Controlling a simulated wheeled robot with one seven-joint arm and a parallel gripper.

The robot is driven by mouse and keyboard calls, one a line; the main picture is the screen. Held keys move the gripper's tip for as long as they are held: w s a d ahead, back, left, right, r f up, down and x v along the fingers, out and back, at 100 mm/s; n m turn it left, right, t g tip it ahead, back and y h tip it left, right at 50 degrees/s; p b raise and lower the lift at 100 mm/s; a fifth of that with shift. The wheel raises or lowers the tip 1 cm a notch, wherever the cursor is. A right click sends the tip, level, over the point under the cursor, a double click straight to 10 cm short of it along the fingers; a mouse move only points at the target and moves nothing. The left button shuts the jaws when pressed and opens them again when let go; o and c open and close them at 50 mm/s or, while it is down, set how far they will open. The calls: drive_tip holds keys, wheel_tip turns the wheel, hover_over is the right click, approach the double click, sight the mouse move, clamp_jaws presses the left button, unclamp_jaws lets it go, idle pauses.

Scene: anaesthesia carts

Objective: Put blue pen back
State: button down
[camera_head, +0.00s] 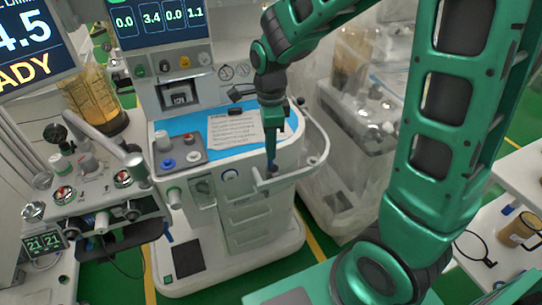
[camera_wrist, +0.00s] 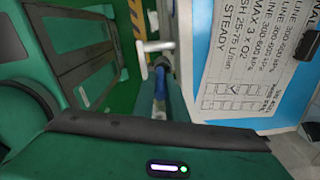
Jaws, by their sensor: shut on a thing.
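My gripper (camera_head: 271,158) points down beside the right edge of the white cart's worktop, above the small pale holder on the cart's side rail (camera_head: 264,181). It is shut on the blue pen, whose blue body (camera_wrist: 160,83) shows between my fingers in the wrist view. In the wrist view a white bar-like part (camera_wrist: 152,47) is close to the pen; I cannot tell whether they touch. In the head view the pen is mostly hidden by my fingers.
A printed checklist (camera_head: 234,131) lies on the blue worktop (camera_head: 190,123), with a black clip (camera_head: 236,111) at its top. A curved white handle (camera_head: 318,140) rises at the right. Another, plastic-covered cart (camera_head: 352,130) stands close behind. A brown mug (camera_head: 515,229) is on a shelf at far right.

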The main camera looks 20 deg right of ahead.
drive_tip(key=shift+w+d+f, duration=0.1)
drive_tip(key=shift+d+f, duration=0.05)
drive_tip(key=shift+f, duration=0.65)
drive_tip(key=shift+w+d+f, duration=0.1)
drive_tip(key=shift+d+f, duration=0.05)
drive_tip(key=shift+f, duration=0.6)
drive_tip(key=shift+w+d+f, duration=0.1)
drive_tip(key=shift+d+f, duration=0.05)
drive_tip(key=shift+f, duration=0.65)
drive_tip(key=c, duration=2)
unclamp_jaws()
drive_tip(key=shift+f, duration=0.1)
drive_tip(key=shift+c, duration=0.2)
